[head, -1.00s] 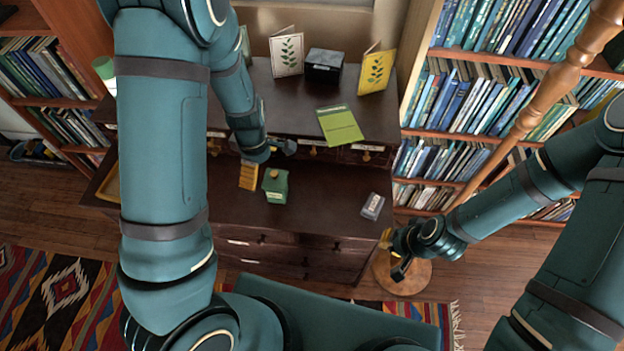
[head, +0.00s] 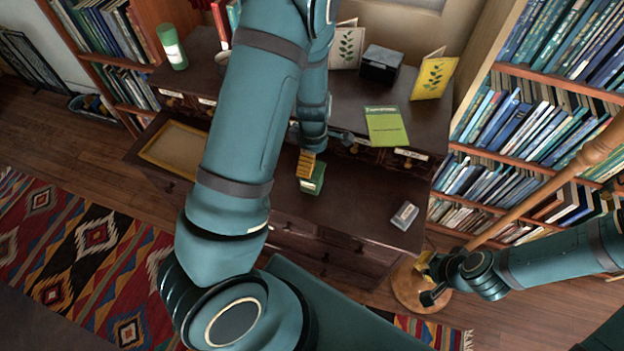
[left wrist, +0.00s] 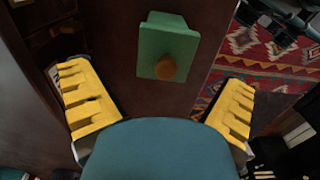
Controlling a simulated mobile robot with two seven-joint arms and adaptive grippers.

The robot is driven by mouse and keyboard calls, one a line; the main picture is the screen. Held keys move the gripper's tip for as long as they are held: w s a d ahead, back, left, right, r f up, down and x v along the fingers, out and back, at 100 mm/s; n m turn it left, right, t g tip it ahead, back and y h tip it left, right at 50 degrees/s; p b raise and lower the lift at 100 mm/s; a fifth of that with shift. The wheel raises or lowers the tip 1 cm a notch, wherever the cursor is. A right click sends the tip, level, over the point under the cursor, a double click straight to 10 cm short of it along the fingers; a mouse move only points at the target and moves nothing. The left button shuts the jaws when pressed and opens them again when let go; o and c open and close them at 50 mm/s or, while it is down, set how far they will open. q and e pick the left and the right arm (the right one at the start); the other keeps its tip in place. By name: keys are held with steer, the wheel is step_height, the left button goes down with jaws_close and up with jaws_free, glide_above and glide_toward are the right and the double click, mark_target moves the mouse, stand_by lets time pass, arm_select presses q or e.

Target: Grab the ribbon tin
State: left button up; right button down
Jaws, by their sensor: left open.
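A small green box with a round brown knob (head: 313,184) stands on the desk's lower top; it looks like the tin, though no label is readable. In the left wrist view the green box (left wrist: 168,42) lies ahead, between the lines of the two yellow fingers and just past their tips. My left gripper (head: 306,162) is open and empty, right at the box in the head view, hiding part of it. It also shows in the left wrist view (left wrist: 156,80). My right gripper (head: 428,279) hangs off the desk's right side; its jaw opening is unclear.
A small grey box (head: 404,215) sits at the desk's right. A yellow-edged tray (head: 175,150) is left. Bookshelves flank the desk.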

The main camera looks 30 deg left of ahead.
mark_target(312, 178)
arm_select(q)
steer(key=f, duration=0.3)
steer(key=f+b, duration=0.1)
steer(key=f, duration=0.1)
steer(key=shift+s, duration=0.3)
steer(key=c, duration=1.4)
